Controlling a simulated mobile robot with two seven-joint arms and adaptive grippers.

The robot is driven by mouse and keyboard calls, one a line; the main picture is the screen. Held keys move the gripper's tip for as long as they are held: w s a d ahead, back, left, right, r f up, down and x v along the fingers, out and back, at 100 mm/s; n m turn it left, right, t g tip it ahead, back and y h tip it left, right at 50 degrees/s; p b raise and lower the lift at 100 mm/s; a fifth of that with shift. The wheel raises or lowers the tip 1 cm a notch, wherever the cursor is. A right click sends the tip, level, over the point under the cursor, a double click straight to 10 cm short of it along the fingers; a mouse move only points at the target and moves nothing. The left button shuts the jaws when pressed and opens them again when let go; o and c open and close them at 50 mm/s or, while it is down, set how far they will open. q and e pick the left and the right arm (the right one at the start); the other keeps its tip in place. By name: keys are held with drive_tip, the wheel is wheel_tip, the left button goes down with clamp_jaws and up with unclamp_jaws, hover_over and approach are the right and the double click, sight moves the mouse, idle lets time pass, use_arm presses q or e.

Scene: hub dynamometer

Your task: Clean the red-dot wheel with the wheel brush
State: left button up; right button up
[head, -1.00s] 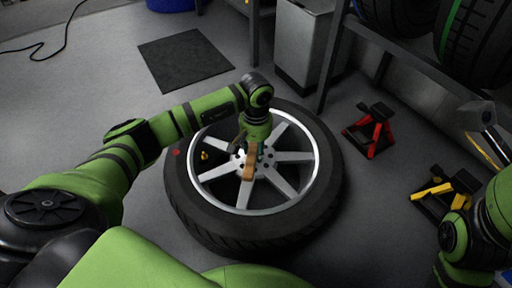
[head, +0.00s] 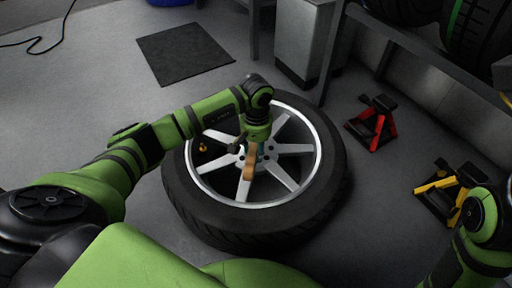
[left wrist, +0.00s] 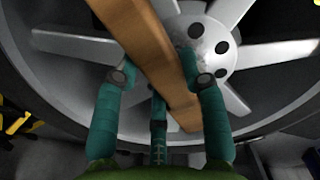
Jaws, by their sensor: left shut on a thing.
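A wheel lies flat on the floor, with a black tyre (head: 310,215) and a silver multi-spoke rim (head: 288,179). No red dot shows on it now; my left forearm covers part of the tyre's left side. The wheel brush shows as a brown wooden handle (head: 249,170) above the hub. My left gripper (head: 254,146) is shut on it. In the left wrist view the handle (left wrist: 148,45) runs slanted between the teal fingers, above the spokes. Its bristles are not visible, so I cannot tell whether they touch the rim. My right gripper is out of view.
A red jack stand (head: 374,126) and a yellow one (head: 446,190) stand right of the wheel. A dark mat (head: 184,52) lies behind it. A grey cabinet (head: 303,40) and tyre rack stand at the back right.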

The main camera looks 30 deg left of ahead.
use_arm(q)
drive_tip(key=shift+f+b, duration=1.05)
drive_tip(key=shift+f, duration=0.2)
drive_tip(key=shift+a, duration=0.1)
